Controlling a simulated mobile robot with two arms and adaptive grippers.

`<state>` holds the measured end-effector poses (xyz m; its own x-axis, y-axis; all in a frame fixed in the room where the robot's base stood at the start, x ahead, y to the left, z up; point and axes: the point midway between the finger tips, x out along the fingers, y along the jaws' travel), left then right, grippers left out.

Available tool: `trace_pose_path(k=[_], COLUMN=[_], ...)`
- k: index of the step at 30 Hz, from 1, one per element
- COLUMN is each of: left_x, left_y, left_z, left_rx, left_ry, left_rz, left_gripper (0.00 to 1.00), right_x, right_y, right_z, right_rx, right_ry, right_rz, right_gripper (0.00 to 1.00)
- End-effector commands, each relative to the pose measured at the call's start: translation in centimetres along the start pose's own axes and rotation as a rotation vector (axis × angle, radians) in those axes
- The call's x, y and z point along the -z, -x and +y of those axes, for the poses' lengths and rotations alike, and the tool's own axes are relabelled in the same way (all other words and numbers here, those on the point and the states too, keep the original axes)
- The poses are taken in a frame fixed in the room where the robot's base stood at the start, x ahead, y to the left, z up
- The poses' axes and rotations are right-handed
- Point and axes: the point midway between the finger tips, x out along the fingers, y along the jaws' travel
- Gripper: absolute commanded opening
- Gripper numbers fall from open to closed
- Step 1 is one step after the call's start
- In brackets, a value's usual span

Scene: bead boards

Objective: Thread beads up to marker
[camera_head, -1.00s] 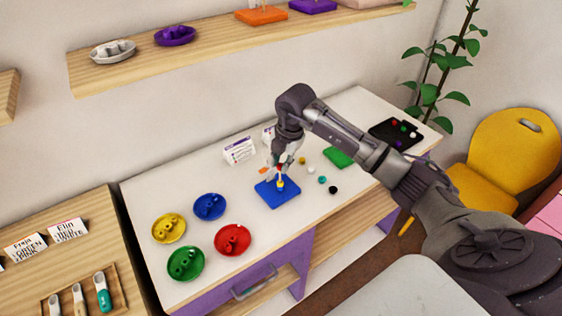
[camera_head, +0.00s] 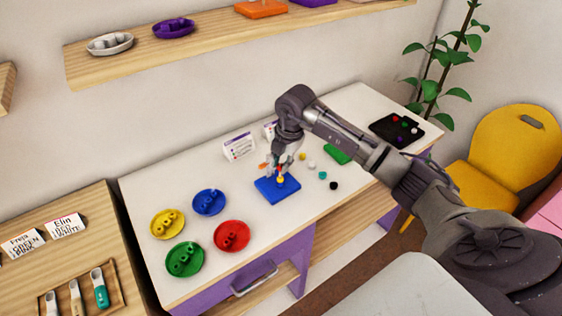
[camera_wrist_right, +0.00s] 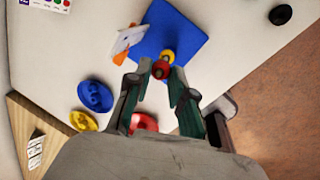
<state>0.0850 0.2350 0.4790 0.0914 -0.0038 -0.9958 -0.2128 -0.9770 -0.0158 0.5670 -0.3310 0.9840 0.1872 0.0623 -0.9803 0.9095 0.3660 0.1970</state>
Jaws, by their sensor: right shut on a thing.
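The blue board (camera_head: 268,194) lies on the white table, with a yellow bead (camera_head: 281,181) on it. My right gripper (camera_head: 279,168) is just above that bead. In the right wrist view the fingers (camera_wrist_right: 161,72) are shut on a red bead (camera_wrist_right: 160,69), which appears right beside the yellow bead (camera_wrist_right: 168,56) over the blue board (camera_wrist_right: 182,30). Whether the red bead is around the peg cannot be told. An orange piece (camera_head: 263,166) is left of the gripper. My left gripper is not in view.
Loose beads, yellow (camera_head: 302,156), white (camera_head: 311,165), teal (camera_head: 323,175) and black (camera_head: 334,186), lie right of the board. A green board (camera_head: 337,154) and black tray (camera_head: 378,126) are farther right. Yellow, blue, green and red bowls stand at left.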

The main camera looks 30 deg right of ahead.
Motion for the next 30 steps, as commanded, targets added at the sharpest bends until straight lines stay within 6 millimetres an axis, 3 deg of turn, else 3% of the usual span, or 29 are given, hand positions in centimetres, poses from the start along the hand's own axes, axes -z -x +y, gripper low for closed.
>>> trace_pose_path(k=[2,3,8,20,30], left_x=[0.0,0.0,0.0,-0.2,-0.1], left_y=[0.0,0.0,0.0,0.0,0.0], left_z=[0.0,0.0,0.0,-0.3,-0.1], left_rx=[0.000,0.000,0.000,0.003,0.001], left_ry=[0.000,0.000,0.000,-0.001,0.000], left_rz=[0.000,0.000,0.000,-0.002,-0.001], left_gripper=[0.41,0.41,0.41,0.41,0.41], right_x=[0.0,0.0,0.0,-0.1,-0.1], right_y=[0.0,0.0,0.0,0.8,7.4], right_z=[0.0,0.0,0.0,0.1,0.1], right_rx=[0.000,0.000,0.000,-0.003,-0.005], right_ry=[0.000,0.000,0.000,-0.001,0.001], right_rz=[0.000,0.000,0.000,-0.001,-0.003], right_gripper=[0.09,0.26,0.52,0.52,0.52])
